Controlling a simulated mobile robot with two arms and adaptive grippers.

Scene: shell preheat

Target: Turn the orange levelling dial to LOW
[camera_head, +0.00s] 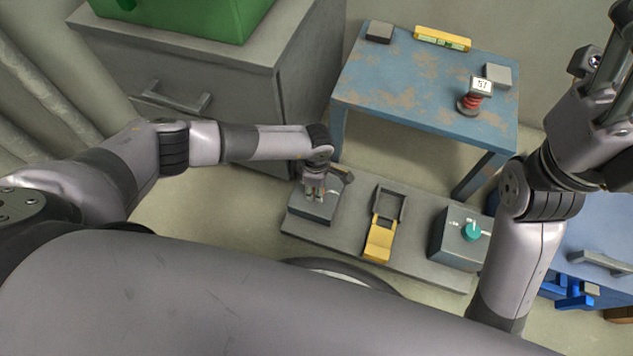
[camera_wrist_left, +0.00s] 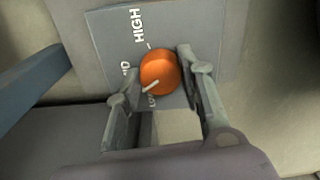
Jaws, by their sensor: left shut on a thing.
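The orange dial (camera_wrist_left: 160,70) sits on a grey panel (camera_wrist_left: 97,38) marked HIGH, MID and LOW; MID and LOW are partly hidden. The dial's white pointer line points to the lower left, between MID and LOW and close to LOW. My left gripper (camera_wrist_left: 155,76) is shut on the dial, with a finger on either side. In the head view my left gripper (camera_head: 315,193) points down onto the dial's grey box (camera_head: 312,211) and hides the dial. My right gripper (camera_head: 602,72) is raised at the upper right, partly cut off; its opening is unclear.
The grey base plate (camera_head: 345,238) also bears a yellow lever piece (camera_head: 379,243) and a box with a teal dial (camera_head: 471,231). A blue worn table (camera_head: 410,85) stands behind, with a display on a red-and-black stand (camera_head: 470,100). A grey cabinet (camera_head: 215,75) is at the left.

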